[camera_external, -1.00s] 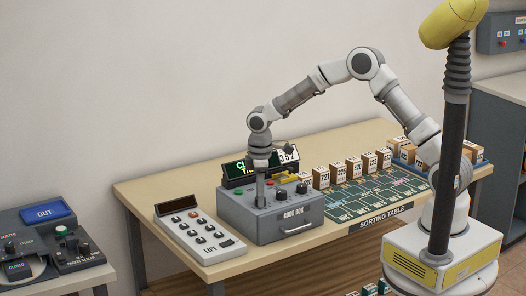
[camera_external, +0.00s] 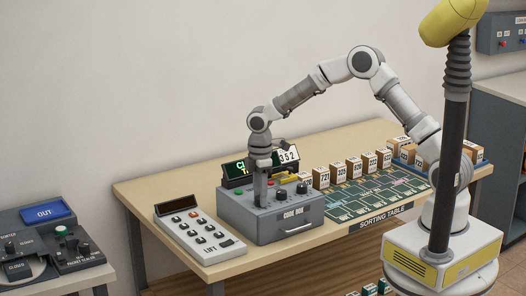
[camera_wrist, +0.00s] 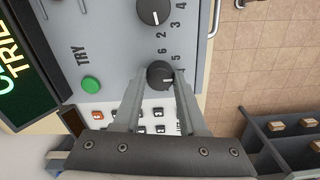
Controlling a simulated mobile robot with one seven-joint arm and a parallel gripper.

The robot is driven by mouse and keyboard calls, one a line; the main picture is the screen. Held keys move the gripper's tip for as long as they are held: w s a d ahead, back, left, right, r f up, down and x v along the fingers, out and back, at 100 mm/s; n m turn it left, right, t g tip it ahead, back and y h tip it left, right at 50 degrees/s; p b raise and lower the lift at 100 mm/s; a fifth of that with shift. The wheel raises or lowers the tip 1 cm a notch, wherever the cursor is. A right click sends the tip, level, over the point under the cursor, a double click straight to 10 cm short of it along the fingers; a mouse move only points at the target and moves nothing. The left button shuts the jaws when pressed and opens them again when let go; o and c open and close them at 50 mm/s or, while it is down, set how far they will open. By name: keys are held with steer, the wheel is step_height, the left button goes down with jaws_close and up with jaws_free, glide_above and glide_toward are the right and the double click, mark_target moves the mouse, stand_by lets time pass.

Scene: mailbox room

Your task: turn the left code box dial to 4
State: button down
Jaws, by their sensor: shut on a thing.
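The grey code box (camera_external: 277,226) sits on the table. My gripper (camera_external: 260,203) points straight down onto the left end of its top. In the wrist view my gripper (camera_wrist: 160,88) has its two fingers on either side of a black dial (camera_wrist: 160,73), shut on it. A pale mark on this dial faces right, towards printed digits; I cannot tell the exact digit. A second black dial (camera_wrist: 153,10) with digits around it is beyond. A green button (camera_wrist: 91,85) marked TRY is on the left. In the external view my fingers hide the held dial.
A keypad marked LIFT (camera_external: 200,235) lies left of the code box. A dark display (camera_external: 237,170) and a card reading 352 (camera_external: 289,156) stand behind it. The green sorting board (camera_external: 365,197) and several numbered boxes are to the right.

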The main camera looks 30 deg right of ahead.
steer(key=shift+c, duration=2.3)
jaws_free()
step_height(320, 180, up, 18)
steer(key=shift+f, duration=0.25)
steer(key=shift+d, duration=0.1)
